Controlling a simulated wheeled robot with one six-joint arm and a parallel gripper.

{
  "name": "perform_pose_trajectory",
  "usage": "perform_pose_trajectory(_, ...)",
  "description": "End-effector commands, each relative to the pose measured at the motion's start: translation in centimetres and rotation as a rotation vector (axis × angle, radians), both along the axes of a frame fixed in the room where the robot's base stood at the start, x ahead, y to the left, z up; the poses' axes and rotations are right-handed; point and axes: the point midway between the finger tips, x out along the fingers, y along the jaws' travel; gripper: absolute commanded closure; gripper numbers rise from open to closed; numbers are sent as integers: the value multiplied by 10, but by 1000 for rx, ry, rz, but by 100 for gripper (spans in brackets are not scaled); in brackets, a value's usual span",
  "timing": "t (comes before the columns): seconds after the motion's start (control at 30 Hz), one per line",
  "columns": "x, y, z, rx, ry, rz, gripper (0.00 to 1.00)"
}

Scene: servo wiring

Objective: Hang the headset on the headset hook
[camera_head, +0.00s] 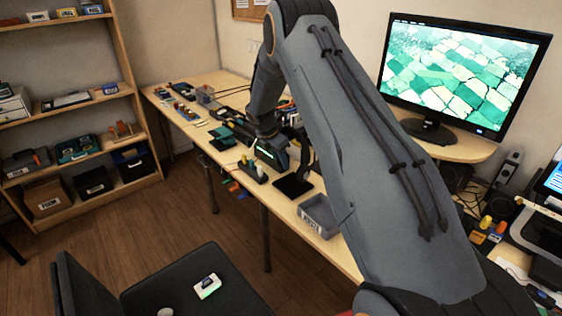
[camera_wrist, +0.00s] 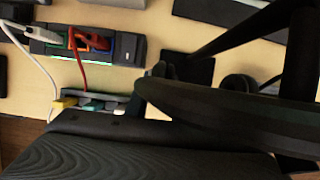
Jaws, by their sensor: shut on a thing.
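My gripper (camera_head: 268,150) is low over the long desk, partly hidden by my own arm in the head view. In the wrist view a large dark curved band, which looks like the headset (camera_wrist: 215,104), crosses close to the camera, with the gripper shut on it. The exact grip is hidden. A dark post, apparently the headset hook (camera_wrist: 240,30), slants beside the band and rises by a black square base (camera_wrist: 190,72). The base also shows on the desk in the head view (camera_head: 292,187). I cannot tell whether band and hook touch.
A power strip with a red plug (camera_wrist: 85,42) and cables lies near the gripper. A grey tray (camera_head: 320,214) sits at the desk's front edge. The monitor (camera_head: 462,72) stands right. Shelves (camera_head: 80,120) and a black chair (camera_head: 190,285) are at left.

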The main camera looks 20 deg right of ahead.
Motion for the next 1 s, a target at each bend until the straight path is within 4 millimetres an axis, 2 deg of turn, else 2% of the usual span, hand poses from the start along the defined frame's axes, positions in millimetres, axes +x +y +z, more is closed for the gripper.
perform_pose_trajectory(0.1, 0, 0, -1, 0, 1, 0, 100)
perform_pose_trajectory(0.13, 0, 0, -1, 0, 1, 0, 75)
perform_pose_trajectory(0.23, 0, 0, -1, 0, 1, 0, 58)
perform_pose_trajectory(0.27, 0, 0, -1, 0, 1, 0, 56)
perform_pose_trajectory(0.63, 0, 2, 5, 0, 0, 0, 56)
perform_pose_trajectory(1.0, -6, 20, 55, 0, -2, 1, 56)
